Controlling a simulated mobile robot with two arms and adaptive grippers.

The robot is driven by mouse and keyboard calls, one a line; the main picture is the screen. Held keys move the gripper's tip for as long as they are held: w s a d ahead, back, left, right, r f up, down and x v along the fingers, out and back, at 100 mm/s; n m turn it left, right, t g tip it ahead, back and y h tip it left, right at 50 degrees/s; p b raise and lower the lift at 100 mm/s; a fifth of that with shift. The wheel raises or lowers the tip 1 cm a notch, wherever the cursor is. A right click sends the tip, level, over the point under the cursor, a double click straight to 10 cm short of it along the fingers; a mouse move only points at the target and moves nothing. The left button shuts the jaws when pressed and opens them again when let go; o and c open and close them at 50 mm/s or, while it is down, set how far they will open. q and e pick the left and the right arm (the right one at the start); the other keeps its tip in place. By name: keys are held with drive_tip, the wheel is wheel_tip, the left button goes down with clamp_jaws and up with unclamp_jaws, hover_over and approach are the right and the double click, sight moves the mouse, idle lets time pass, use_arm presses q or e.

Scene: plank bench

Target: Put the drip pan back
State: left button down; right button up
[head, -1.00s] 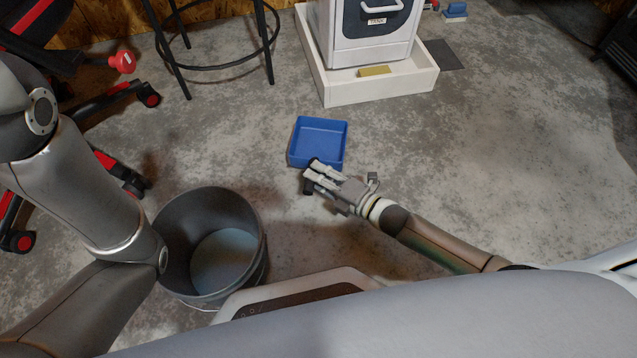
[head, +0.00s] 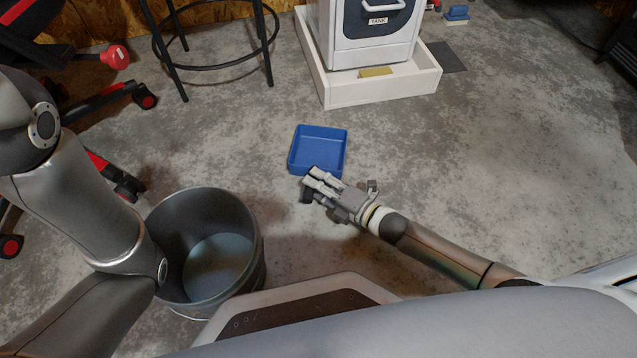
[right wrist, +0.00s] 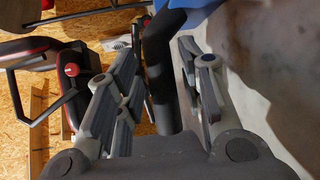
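The drip pan (head: 318,143) is a shallow, square, blue tray in the middle of the head view. Whether the pan is clear of the floor is hard to tell. My left arm comes in at the left; its gripper is not visible.
A dark bucket (head: 207,245) stands in front at the left. A white cabinet (head: 362,50) labelled "TANK" stands in a low white tray (head: 415,88) with a yellow block (head: 376,72). A stool (head: 265,50) and red-black chair (head: 110,95) are at upper left. The floor to the right is clear.

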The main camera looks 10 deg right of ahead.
idle(0.3)
drive_tip(key=shift+s+r, duration=0.1)
drive_tip(key=shift+r, duration=0.15)
drive_tip(key=p+v, duration=0.6)
drive_tip(key=v, duration=0.4)
drive_tip(key=shift+s+d, duration=0.15)
drive_tip(key=shift+d, duration=0.1)
drive_tip(key=shift+s+d, duration=0.4)
drive_tip(key=shift+s, duration=0.15)
